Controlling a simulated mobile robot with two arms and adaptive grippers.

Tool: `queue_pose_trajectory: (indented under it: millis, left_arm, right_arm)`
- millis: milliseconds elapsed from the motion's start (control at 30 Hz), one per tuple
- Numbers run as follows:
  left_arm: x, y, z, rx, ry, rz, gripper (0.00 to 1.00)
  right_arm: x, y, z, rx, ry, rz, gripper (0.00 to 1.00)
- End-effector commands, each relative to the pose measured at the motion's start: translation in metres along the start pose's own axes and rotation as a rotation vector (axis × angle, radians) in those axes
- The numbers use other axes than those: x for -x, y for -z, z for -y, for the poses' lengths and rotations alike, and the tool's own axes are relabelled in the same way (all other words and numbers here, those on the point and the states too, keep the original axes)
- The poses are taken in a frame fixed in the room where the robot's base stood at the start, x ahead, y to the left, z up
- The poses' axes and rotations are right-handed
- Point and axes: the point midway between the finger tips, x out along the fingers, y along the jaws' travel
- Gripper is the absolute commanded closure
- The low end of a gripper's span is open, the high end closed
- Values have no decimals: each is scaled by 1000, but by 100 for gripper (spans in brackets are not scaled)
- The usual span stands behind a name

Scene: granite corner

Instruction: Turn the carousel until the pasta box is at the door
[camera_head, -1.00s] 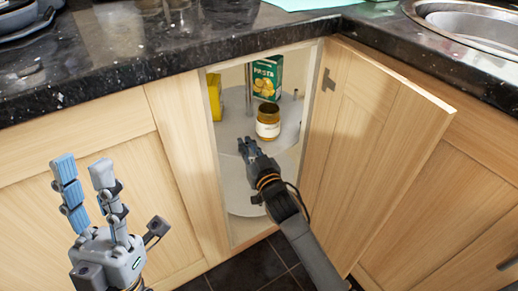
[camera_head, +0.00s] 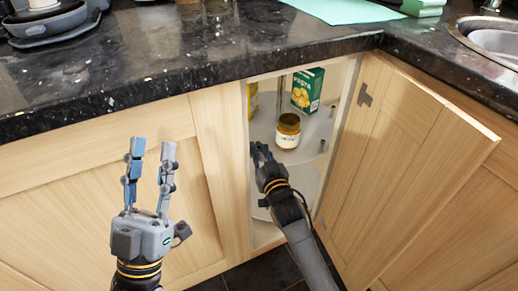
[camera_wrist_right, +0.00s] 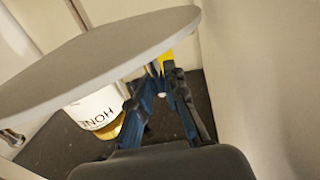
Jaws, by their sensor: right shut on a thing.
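The green pasta box (camera_head: 307,90) stands inside the open corner cabinet, at the back right of the grey carousel (camera_head: 262,128). A honey jar (camera_head: 288,131) stands nearer the opening. Part of a yellow item (camera_head: 253,100) shows at the left behind the frame. My right gripper (camera_head: 260,152) is inside the doorway at the left of the carousel, shut. In the right wrist view its fingers (camera_wrist_right: 162,92) close at the edge of the grey disc (camera_wrist_right: 100,65); the exact contact is partly hidden. My left gripper (camera_head: 152,150) is open and empty in front of the left cabinet.
The cabinet door (camera_head: 405,155) stands open to the right of the doorway. The doorway's left frame (camera_head: 225,160) is close to my right gripper. The dark granite counter (camera_head: 190,60) overhangs above, with a sink (camera_head: 490,35) at the right. A metal post (camera_head: 281,90) rises inside.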

Motion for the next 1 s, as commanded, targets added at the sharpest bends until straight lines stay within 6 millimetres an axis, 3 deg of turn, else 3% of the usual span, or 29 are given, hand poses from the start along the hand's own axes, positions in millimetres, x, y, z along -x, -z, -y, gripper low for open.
queue_pose_trajectory:
  millis: [300,333,400,467,800,1000]
  left_arm:
    - [0,0,0,-1,0,2,65]
    - [0,0,0,-1,0,2,65]
    - [0,0,0,-1,0,1,65]
    - [0,0,0,0,0,1,65]
    - [1,-1,0,0,0,3,65]
    - [0,-1,0,0,0,2,65]
  right_arm:
    - [2,-5,6,-7,9,9,100]
    - [2,-5,6,-7,9,9,87]
    - [2,-6,6,-7,8,9,72]
    - [2,-5,5,-6,7,9,65]
    - [4,-2,2,-2,3,4,65]
    - [31,-3,2,-2,3,5,65]
